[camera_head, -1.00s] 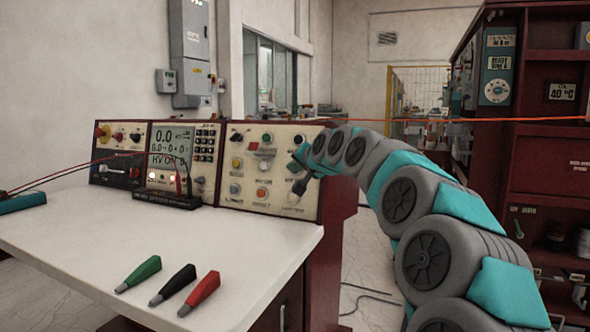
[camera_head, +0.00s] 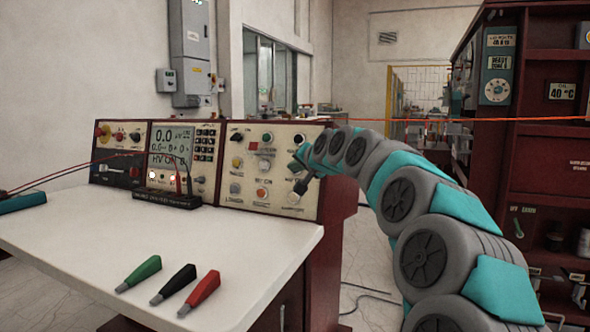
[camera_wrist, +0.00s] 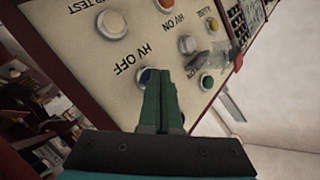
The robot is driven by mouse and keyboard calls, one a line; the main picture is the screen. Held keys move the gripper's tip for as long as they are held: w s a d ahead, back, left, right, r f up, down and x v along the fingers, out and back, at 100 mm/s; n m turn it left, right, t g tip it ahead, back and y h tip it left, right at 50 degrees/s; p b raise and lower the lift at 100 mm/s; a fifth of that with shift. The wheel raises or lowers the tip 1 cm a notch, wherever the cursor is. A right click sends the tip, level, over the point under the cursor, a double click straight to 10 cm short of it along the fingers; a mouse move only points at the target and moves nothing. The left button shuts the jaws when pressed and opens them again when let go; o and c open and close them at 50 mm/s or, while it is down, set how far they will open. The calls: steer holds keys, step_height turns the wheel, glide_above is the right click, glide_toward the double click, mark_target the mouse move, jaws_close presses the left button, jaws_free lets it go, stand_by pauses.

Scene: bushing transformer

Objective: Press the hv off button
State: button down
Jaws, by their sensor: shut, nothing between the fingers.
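In the wrist view the panel is upside down. The HV OFF button (camera_wrist: 111,24) is round and white with a metal rim, beside its HV OFF label (camera_wrist: 132,58). In the head view it is the pale button (camera_head: 293,198) at the panel's lower right. My gripper (camera_wrist: 161,70) is shut and empty. Its green fingertips lie over a blue button (camera_wrist: 144,74), partly hiding it, and appear apart from the HV OFF button. In the head view my gripper (camera_head: 299,187) is just above the HV OFF button. I cannot tell the gap to the panel.
The HV ON button (camera_head: 262,193) sits left of HV OFF. Green (camera_head: 138,274), black (camera_head: 173,285) and red (camera_head: 200,295) probes lie on the white desk (camera_head: 90,240). A dark red cabinet (camera_head: 545,140) stands to the right.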

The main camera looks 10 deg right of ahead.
steer(key=shift+w, duration=0.1)
stand_by(0.6)
steer(key=shift+s+a+r, duration=0.15)
steer(key=shift+s+a, duration=0.25)
steer(key=shift+s, duration=0.3)
steer(key=shift+s+a+r+p, duration=0.1)
steer(key=shift+s+a+r, duration=0.1)
steer(key=shift+s+a, duration=0.4)
steer(key=shift+s+a+r+p, duration=0.1)
steer(key=shift+s+a+r, duration=0.2)
steer(key=shift+s, duration=0.4)
steer(key=shift+s+a+r+p, duration=0.1)
steer(key=shift+s+a, duration=0.45)
steer(key=shift+s, duration=0.1)
stand_by(1.0)
